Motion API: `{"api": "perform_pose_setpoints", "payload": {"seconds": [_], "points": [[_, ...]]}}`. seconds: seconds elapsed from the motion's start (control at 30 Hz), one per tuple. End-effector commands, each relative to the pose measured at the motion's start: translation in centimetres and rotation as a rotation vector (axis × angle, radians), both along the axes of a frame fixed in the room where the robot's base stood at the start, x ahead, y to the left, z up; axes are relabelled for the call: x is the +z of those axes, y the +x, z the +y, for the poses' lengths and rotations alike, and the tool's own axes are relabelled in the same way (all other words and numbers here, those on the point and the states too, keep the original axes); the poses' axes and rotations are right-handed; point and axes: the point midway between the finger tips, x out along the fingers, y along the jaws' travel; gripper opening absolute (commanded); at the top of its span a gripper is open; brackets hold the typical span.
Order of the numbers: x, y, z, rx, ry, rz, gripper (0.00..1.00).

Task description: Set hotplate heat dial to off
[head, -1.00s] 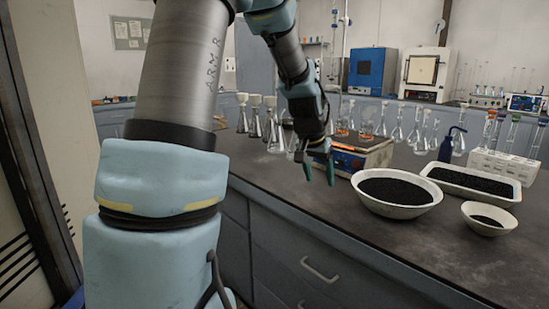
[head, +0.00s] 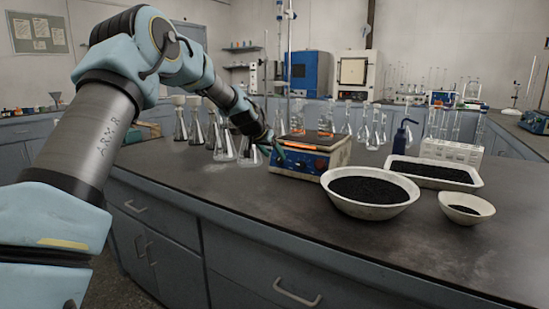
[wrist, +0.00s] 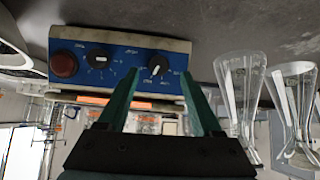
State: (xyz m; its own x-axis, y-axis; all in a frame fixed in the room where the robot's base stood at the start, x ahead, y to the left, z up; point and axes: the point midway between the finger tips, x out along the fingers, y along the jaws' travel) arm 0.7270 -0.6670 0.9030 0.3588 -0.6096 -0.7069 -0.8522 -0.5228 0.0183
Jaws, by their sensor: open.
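The hotplate (head: 310,158) stands on the bench with its blue front panel towards me. In the wrist view the hotplate (wrist: 120,60) looks upside down, and its panel carries a red round knob (wrist: 64,64) and two black dials with white marks. One dial (wrist: 101,57) is in the middle, the other dial (wrist: 157,67) at the right. The print is too small to tell which is the heat dial. My gripper (wrist: 159,74) is open and empty, its green fingertips on either side of the right dial in the picture; contact cannot be told. In the head view my gripper (head: 277,150) is at the panel's left end.
Several glass flasks (head: 223,140) stand left of the hotplate, close beside my gripper; flasks (wrist: 240,95) also show in the wrist view. A bowl of black grains (head: 370,195), a tray (head: 432,173) and a small bowl (head: 466,209) are at the right. The front bench top is mostly clear.

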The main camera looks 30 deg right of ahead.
Motion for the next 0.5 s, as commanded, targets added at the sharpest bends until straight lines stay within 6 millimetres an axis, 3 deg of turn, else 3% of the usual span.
{"api": "perform_pose_setpoints", "payload": {"seconds": [0.2, 0.5], "points": [[-2.0, 1.0, -1.7, 0.001, 0.001, 0.001, 0.67], [-2.6, 1.3, -2.1, 0.001, 0.0, 0.0, 0.67]]}}
